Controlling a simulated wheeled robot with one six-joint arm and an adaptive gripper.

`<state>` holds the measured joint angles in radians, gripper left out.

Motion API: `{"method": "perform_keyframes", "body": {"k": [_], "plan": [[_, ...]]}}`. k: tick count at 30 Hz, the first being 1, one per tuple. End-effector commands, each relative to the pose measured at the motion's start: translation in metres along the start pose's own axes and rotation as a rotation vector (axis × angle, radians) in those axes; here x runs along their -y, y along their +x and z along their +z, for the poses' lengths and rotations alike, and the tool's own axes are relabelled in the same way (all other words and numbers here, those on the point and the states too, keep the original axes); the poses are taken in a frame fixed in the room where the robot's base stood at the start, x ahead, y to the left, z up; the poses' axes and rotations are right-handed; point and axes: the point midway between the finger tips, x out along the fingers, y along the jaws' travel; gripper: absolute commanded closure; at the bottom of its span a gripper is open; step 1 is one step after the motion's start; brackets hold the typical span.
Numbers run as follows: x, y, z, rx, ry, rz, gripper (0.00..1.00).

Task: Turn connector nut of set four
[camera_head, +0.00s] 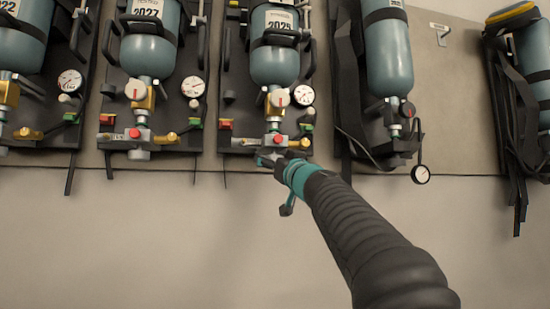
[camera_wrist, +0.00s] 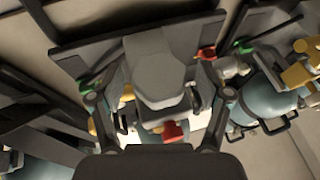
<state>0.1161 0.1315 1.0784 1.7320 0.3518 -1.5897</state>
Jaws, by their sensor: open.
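My gripper (camera_head: 275,160) is at the bottom of the third breathing set from the left in the head view. That set has a teal cylinder (camera_head: 275,62) marked 2025, with a red knob (camera_head: 274,140) near its lower end. In the wrist view my gripper (camera_wrist: 150,82) is open, its fingers on either side of a large grey connector nut (camera_wrist: 160,72). The red knob also shows below the nut (camera_wrist: 172,131). I cannot tell whether the fingers touch the nut. My gripper hides the nut in the head view. No set numbers are readable.
Similar sets with a 2027 cylinder (camera_head: 150,55) and a 2022 cylinder (camera_head: 20,40) hang to the left. A set with black straps (camera_head: 348,90) hangs close on the right, its gauge (camera_head: 421,174) dangling. The wall below (camera_head: 130,240) is clear.

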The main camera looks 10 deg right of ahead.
Motion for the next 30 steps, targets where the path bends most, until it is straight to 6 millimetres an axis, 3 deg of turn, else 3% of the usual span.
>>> {"method": "perform_keyframes", "body": {"k": [8,15,16,30], "plan": [[0.0,0.001,-0.0002,-0.001,0.0,0.0,0.23],[-0.0002,0.0008,-0.0002,-0.001,0.0,0.0,0.8],[-0.0002,0.0008,-0.0002,-0.001,0.0,0.0,0.83],[-0.0021,0.0006,0.002,0.0,0.039,-0.097,0.84]]}}
